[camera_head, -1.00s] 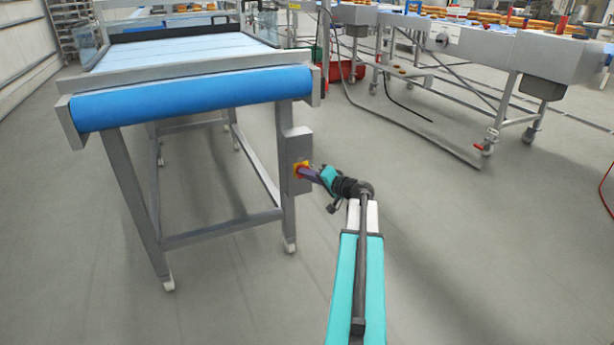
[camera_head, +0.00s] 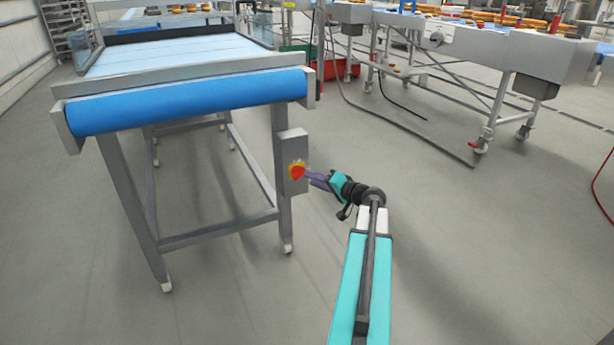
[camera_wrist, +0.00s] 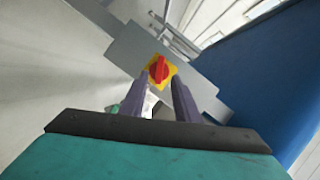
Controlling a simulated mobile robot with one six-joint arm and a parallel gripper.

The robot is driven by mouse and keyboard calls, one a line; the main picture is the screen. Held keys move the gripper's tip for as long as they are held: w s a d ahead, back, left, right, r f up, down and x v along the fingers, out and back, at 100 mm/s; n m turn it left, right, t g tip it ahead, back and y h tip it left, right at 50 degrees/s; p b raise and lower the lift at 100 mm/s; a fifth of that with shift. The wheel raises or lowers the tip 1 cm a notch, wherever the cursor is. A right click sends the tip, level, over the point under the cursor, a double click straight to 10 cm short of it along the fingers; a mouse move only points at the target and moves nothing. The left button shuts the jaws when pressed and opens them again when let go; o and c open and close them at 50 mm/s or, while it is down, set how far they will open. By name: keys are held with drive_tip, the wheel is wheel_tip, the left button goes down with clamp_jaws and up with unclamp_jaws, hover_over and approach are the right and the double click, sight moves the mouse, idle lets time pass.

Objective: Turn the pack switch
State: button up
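The pack switch (camera_head: 297,171) is a red rotary knob on a yellow plate, fixed to a grey box (camera_head: 291,150) on the near right leg of the blue-belted conveyor. In the wrist view the red knob (camera_wrist: 159,70) shows whole, its bar tilted relative to the picture. My gripper (camera_head: 310,175) is just right of the switch in the head view. In the wrist view its two purple fingers (camera_wrist: 163,82) are spread apart with a gap between them, short of the knob and empty. The knob appears clear of both fingers.
The conveyor (camera_head: 180,103) with its blue roller stands at the left on wheeled legs. Another conveyor (camera_head: 480,50) with baked goods stands at the back right. A red bin (camera_head: 340,69) and hoses lie on the floor beyond. The floor right of my arm is clear.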

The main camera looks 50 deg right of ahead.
drive_tip(key=s+r+p, duration=0.1)
drive_tip(key=s, duration=0.6)
drive_tip(key=shift+s+a+r+p, duration=0.15)
drive_tip(key=shift+s+r+p, duration=0.1)
drive_tip(key=shift+s+p, duration=0.15)
